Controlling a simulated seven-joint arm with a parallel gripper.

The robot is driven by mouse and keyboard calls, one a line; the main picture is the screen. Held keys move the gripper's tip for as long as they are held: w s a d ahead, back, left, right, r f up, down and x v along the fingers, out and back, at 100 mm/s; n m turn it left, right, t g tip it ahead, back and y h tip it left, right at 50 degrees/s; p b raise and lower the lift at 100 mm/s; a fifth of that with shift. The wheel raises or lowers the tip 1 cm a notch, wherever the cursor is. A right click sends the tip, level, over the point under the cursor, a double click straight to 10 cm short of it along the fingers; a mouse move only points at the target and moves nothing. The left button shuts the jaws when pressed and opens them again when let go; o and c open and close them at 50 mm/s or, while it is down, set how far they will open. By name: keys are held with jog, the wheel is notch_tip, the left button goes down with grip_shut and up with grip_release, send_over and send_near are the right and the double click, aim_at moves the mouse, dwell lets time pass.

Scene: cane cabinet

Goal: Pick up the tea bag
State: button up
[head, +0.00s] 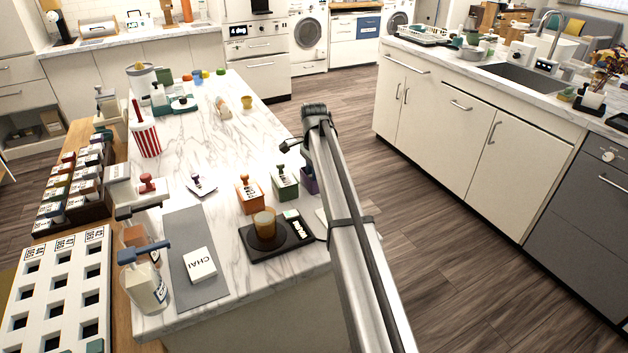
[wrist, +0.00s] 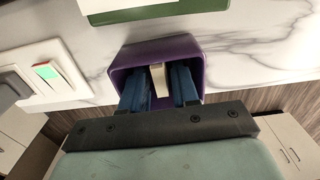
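A purple box (head: 309,181) stands at the right edge of the marble counter, partly covered by my arm. In the wrist view the open-topped purple box (wrist: 195,50) has a thin cream tea bag (wrist: 158,80) upright inside it. My gripper (wrist: 159,86) reaches into the box, with one blue finger on each side of the tea bag. The fingers are apart and very close to the bag; whether they press on it cannot be told. In the head view my gripper is hidden behind my arm.
A green box (head: 285,184) and an orange box (head: 249,196) with stamp-like lids stand left of the purple box. A black tray (head: 270,254) with an amber cup (head: 264,223) is in front. The counter's right edge is close, with open floor beyond.

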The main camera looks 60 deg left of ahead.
grip_shut()
dwell(0.4)
